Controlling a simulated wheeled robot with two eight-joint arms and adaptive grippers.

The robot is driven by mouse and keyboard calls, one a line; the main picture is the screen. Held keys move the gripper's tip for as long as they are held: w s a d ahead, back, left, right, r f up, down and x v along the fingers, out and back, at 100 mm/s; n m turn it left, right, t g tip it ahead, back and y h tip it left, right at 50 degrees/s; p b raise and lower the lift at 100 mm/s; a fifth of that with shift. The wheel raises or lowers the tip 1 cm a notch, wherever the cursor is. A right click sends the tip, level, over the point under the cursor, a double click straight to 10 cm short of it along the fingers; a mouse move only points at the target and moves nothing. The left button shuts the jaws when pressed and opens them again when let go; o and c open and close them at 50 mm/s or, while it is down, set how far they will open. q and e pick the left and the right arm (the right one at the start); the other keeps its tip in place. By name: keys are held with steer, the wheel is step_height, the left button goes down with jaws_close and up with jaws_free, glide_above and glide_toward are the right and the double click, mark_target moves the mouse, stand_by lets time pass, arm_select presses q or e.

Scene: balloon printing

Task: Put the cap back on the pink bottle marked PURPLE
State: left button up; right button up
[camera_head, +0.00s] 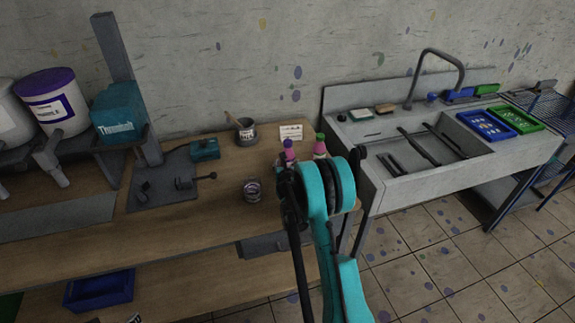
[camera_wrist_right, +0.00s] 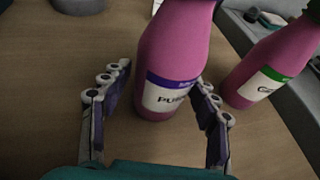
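The pink bottle marked PURPLE (camera_wrist_right: 177,50) stands upright on the wooden table, with a purple-banded white label. Its upper end is cut off in the right wrist view. In the head view the bottle (camera_head: 289,153) is small, with purple at its top; I cannot tell whether that is a cap. My right gripper (camera_wrist_right: 160,112) has its fingers spread on both sides of the bottle, with a visible gap at the left finger. In the head view my right arm hides the fingers. No loose cap can be made out. My left gripper is not in view.
A second pink bottle with a green label band (camera_wrist_right: 262,65) stands close to the right. A jar (camera_head: 252,190), a cup with a stick (camera_head: 245,132) and a small white card (camera_head: 291,132) are nearby on the table (camera_head: 90,245). A sink unit (camera_head: 372,130) adjoins at right.

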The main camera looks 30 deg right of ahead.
steer(key=shift+d, duration=0.1)
steer(key=shift+r, duration=0.2)
steer(key=shift+s+r+p, duration=0.15)
steer(key=shift+s+p, duration=0.05)
steer(key=shift+p, duration=0.1)
steer(key=p+v, duration=0.1)
steer(key=v, duration=1)
steer(key=shift+s+a+r+p, duration=0.1)
steer(key=shift+s+a+p, duration=0.15)
steer(key=shift+s+p, duration=0.1)
